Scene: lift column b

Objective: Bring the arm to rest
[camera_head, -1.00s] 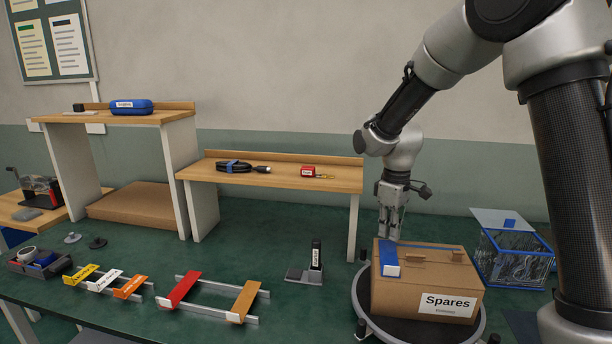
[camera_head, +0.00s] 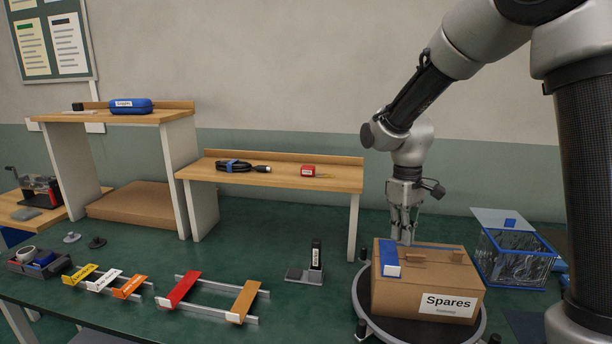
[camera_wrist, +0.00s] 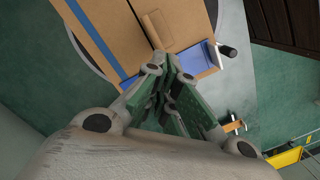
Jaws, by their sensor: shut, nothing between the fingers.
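My gripper (camera_head: 403,236) points down behind the cardboard box labelled Spares (camera_head: 430,284), at the right of the head view. Its fingers are shut with nothing between them. The fingertips lie close to the box's far edge; I cannot tell whether they touch it. In the wrist view the shut fingers (camera_wrist: 165,75) point towards the box (camera_wrist: 130,30), with a blue strip beside them. My arm is bent, coming in from the upper right.
The box stands on a round black turntable (camera_head: 365,320). A clear blue-rimmed bin (camera_head: 513,263) stands close to its right. A wooden shelf (camera_head: 270,178) is left of my gripper. A black upright holder (camera_head: 316,258) and red-and-orange rails (camera_head: 210,299) lie on the green bench.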

